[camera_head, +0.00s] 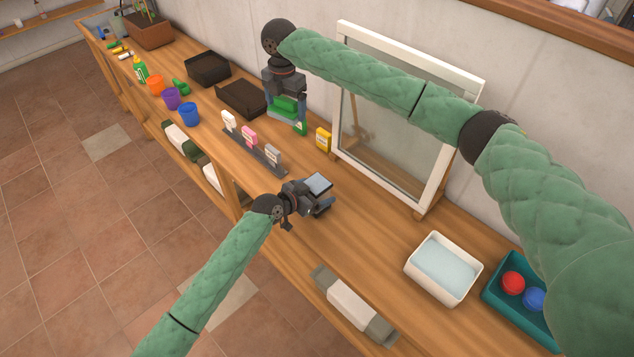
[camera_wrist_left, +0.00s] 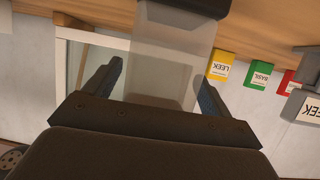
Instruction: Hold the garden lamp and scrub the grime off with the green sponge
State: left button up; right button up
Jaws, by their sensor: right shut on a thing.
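The garden lamp (camera_head: 318,183) shows a pale blue-grey panel at my left gripper (camera_head: 322,200) over the bench. In the left wrist view, its translucent grey body (camera_wrist_left: 170,45) with a dark part (camera_wrist_left: 190,5) lies between the spread fingers of my left gripper (camera_wrist_left: 160,90). Narrow gaps seem to show on both sides of it. No grime can be made out. My right gripper (camera_head: 285,100) points down at the back of the bench. It is shut on the green sponge (camera_head: 290,105), partly hidden by the fingers, with a grey layer below.
A framed glass pane (camera_head: 385,125) leans at the back. Seed packets, including a yellow one (camera_head: 323,140), stand near the sponge, behind a rack (camera_head: 262,155). A white basin (camera_head: 443,268) and a teal crate (camera_head: 510,315) with balls stand right. Bench between lamp and basin is clear.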

pick_arm(q)
jog(key=shift+s+a, duration=0.1)
jog(key=v, duration=1.1)
jog(key=shift+s+a+r, duration=0.15)
jog(key=shift+a+r, duration=0.1)
